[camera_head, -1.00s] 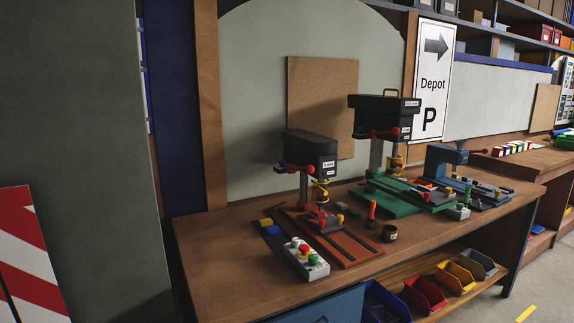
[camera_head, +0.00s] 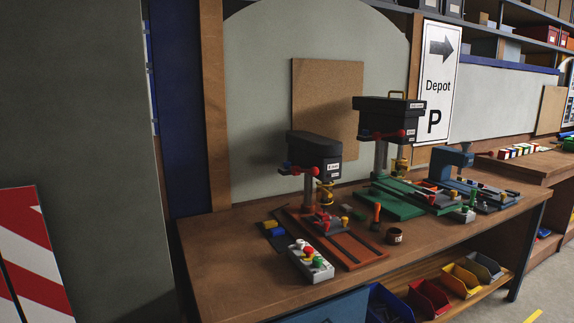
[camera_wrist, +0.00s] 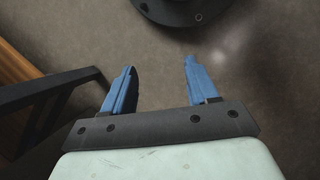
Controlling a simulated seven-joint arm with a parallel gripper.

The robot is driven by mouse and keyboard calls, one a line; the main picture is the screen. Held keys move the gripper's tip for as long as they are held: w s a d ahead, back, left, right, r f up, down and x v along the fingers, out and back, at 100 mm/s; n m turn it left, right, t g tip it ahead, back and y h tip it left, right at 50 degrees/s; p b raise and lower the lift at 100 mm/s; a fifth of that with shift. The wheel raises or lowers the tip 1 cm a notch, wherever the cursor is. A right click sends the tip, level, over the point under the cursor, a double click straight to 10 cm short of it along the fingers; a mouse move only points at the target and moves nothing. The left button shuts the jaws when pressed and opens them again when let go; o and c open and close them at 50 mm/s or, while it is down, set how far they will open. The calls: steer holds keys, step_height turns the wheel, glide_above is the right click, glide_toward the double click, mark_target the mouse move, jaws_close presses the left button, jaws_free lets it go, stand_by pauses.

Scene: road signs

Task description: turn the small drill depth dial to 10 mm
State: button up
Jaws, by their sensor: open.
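The small drill (camera_head: 315,158) stands on the wooden bench in the head view, left of a larger drill. It has a dark head, a grey column, a red handle on the left and a reddish base plate (camera_head: 345,250). A yellow part (camera_head: 325,192) sits below its head. The depth dial and its scale are too small to make out. My gripper (camera_wrist: 160,66) shows only in the wrist view. Its two blue fingers are apart with nothing between them, over grey floor and away from the drill.
The larger drill (camera_head: 390,120) with a green base stands to the right. A button box (camera_head: 311,261) lies in front of the small drill. A dark bar (camera_wrist: 50,90) is left of my gripper in the wrist view.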

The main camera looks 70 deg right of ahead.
steer(key=w+d+r+n+t+h, duration=0.1)
steer(key=w+d+r+t+h, duration=0.2)
steer(key=w+d+r, duration=0.85)
steer(key=w+d+r+n+t+h, duration=0.1)
steer(key=w+d+r+t+h, duration=0.15)
steer(key=w+d+r, duration=0.95)
steer(key=s+d+r+h, duration=0.1)
steer(key=d+r+h, duration=0.1)
steer(key=d+r, duration=0.6)
steer(key=s+d+r+h, duration=0.1)
steer(key=s+d+r, duration=0.1)
steer(key=d+r, duration=0.6)
steer(key=s+d+r+h, duration=0.2)
steer(key=d+r, duration=0.6)
steer(key=r, duration=0.4)
steer(key=shift+s+d+r+n+t+h, duration=0.25)
steer(key=shift+d+r+n+t+h, duration=0.05)
steer(key=shift+r+n+t+h, duration=0.1)
steer(key=d+r, duration=0.3)
steer(key=d, duration=0.5)
steer(key=n+g+h, duration=0.4)
steer(key=n+g, duration=0.5)
steer(key=n, duration=0.1)
glide_toward(287, 163)
steer(key=x, duration=0.7)
steer(key=w+x, duration=0.1)
steer(key=x, duration=0.3)
steer(key=shift+d+f, duration=0.2)
steer(key=shift+d, duration=0.1)
